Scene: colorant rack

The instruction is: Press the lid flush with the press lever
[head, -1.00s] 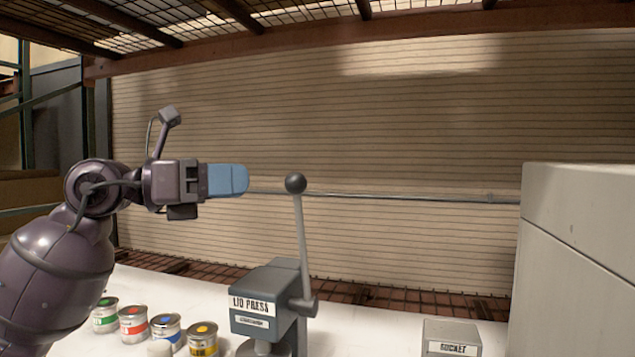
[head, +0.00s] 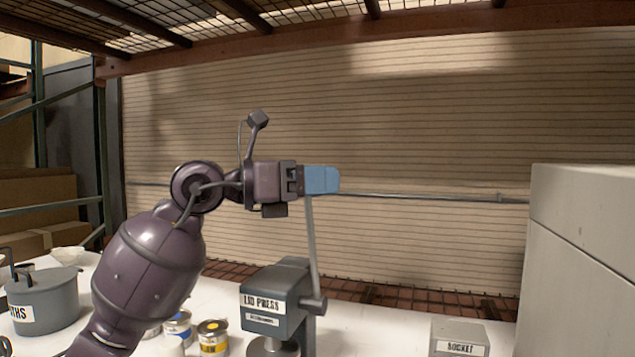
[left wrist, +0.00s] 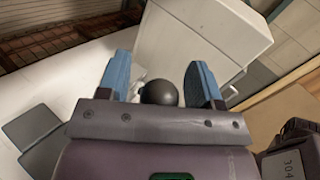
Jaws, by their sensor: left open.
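The lid press (head: 272,300) is a grey labelled block on the white table. Its lever (head: 314,250) stands nearly upright on its right side. My left gripper (head: 322,180) is at the top of the lever, and its blue fingers hide the knob in the head view. In the left wrist view, the dark round knob (left wrist: 160,93) sits between the two open blue fingers of my left gripper (left wrist: 161,85), with gaps at the sides. What lies under the press is not clear. My right gripper is not in view.
Paint cans, one blue-labelled (head: 177,328) and one yellow-labelled (head: 213,338), stand left of the press. A grey labelled pot (head: 45,300) is at the far left. A grey socket box (head: 459,337) and a large grey cabinet (head: 575,260) stand at the right.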

